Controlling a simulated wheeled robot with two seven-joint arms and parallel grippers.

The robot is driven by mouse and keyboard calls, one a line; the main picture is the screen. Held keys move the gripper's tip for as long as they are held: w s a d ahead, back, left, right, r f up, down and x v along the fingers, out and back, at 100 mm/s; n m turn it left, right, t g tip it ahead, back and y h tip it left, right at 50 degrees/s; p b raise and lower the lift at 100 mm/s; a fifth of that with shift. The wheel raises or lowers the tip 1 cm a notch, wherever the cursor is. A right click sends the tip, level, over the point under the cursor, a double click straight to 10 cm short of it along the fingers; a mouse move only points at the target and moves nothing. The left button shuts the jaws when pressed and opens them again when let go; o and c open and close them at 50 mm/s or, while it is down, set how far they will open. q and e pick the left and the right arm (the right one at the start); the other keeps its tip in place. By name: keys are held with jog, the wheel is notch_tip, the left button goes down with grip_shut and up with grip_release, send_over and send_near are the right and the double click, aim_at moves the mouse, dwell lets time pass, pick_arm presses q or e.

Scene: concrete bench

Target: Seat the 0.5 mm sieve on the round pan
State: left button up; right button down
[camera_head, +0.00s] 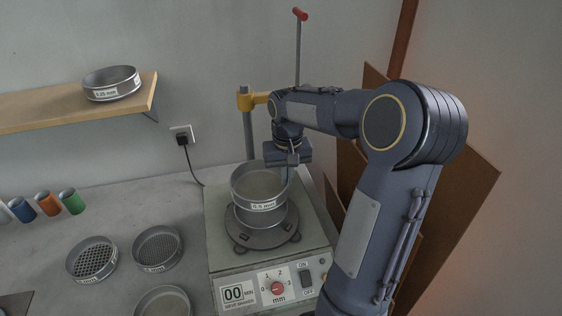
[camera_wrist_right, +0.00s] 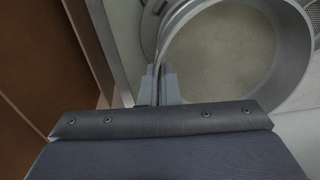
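The 0.5 mm sieve (camera_head: 262,206) is a round metal ring with a mesh floor and a white label. My right gripper (camera_head: 288,170) is shut on its right wall. In the right wrist view the wall of the sieve (camera_wrist_right: 235,50) runs between the fingers (camera_wrist_right: 158,88). The round pan (camera_head: 262,236) sits on the sieve shaker, right under the sieve and partly hidden by it. The sieve looks slightly left of the pan's middle. I cannot tell whether they touch. My left gripper is not in view.
The shaker (camera_head: 222,262) has a dial, a display and a post with a yellow clamp (camera_head: 246,101). Other sieves lie on the bench at left (camera_head: 92,259), (camera_head: 157,249). A 0.25 mm sieve (camera_head: 111,83) stands on the shelf. Brown panels (camera_head: 455,185) stand at right.

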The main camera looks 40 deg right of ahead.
jog(key=shift+w+d+f, duration=0.1)
jog(key=shift+w+d, duration=0.05)
jog(key=shift+w, duration=0.15)
jog(key=shift+s+f+b, duration=0.15)
jog(key=shift+f+b, duration=0.2)
jog(key=shift+b, duration=0.1)
jog(key=shift+f+b, duration=1.5)
jog(key=shift+f, duration=0.35)
jog(key=shift+f+b, duration=0.3)
jog(key=shift+f, duration=0.2)
jog(key=shift+f+b, duration=0.35)
jog(key=shift+f, duration=0.25)
jog(key=c, duration=2.1)
grip_release()
jog(key=o, duration=0.5)
